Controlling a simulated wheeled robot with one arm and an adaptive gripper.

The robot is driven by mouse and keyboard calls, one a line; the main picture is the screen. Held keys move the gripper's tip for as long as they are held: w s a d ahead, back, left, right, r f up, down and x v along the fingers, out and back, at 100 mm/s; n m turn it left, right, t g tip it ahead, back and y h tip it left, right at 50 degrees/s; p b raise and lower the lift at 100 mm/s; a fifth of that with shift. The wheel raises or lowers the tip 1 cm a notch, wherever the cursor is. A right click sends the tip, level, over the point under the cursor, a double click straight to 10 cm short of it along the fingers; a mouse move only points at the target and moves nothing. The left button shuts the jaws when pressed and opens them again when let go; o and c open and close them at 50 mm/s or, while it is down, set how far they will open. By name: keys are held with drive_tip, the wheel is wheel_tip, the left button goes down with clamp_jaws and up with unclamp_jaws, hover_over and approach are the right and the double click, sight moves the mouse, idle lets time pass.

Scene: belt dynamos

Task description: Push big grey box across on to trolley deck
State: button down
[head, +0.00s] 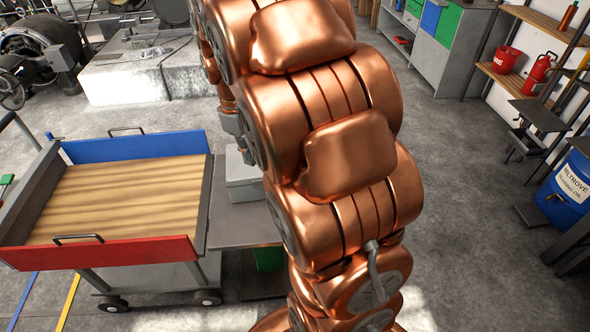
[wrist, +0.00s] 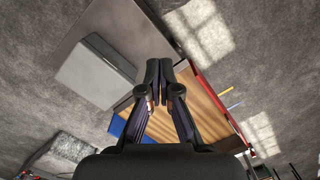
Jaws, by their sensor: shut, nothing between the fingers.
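The big grey box (head: 240,178) sits on a grey table (head: 232,229), close to the table's left end. My copper arm hides its right side in the head view. In the wrist view the box (wrist: 95,72) lies left of my gripper (wrist: 159,65), which is shut and empty. The trolley (head: 120,195) stands against the table's left end. Its wooden deck (head: 125,200) is bare and shows behind my fingers in the wrist view (wrist: 205,108).
The deck has a blue board (head: 135,147) at the back, a red board (head: 100,253) in front and a dark wall at left. A blue drum (head: 565,188) and shelves stand at the right. Machinery (head: 40,45) stands at the back left. Floor right of my arm is clear.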

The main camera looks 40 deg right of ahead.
drive_tip(key=w+d+f+n+b, duration=0.2)
drive_tip(key=w+d+f, duration=0.35)
drive_tip(key=d, duration=0.25)
drive_tip(key=w+d+f+n+b, duration=0.1)
drive_tip(key=w+d+f+b, duration=0.2)
drive_tip(key=w+d+f, duration=0.4)
drive_tip(key=w+d+f+n+t+b, duration=0.1)
drive_tip(key=d+f+n+b, duration=0.1)
drive_tip(key=d+f, duration=0.6)
drive_tip(key=w+d+f+n+b, duration=0.1)
drive_tip(key=d+f+n+b, duration=0.1)
drive_tip(key=d+f, duration=0.6)
drive_tip(key=f, duration=0.2)
drive_tip(key=d+f+p, duration=0.1)
drive_tip(key=f, duration=0.1)
drive_tip(key=d+f, duration=0.1)
drive_tip(key=f, duration=0.2)
drive_tip(key=shift+w+d+p, duration=0.1)
drive_tip(key=shift+d+p, duration=0.05)
drive_tip(key=shift+p, duration=0.25)
drive_tip(key=shift+w+a+f+p, duration=0.15)
drive_tip(key=shift+w+a+p, duration=0.1)
drive_tip(key=shift+w+a, duration=0.25)
drive_tip(key=shift+w+a+f+p, duration=0.2)
drive_tip(key=shift+w+a, duration=0.15)
drive_tip(key=shift+a, duration=0.25)
drive_tip(key=shift+w+a, duration=0.4)
drive_tip(key=shift+a, duration=0.1)
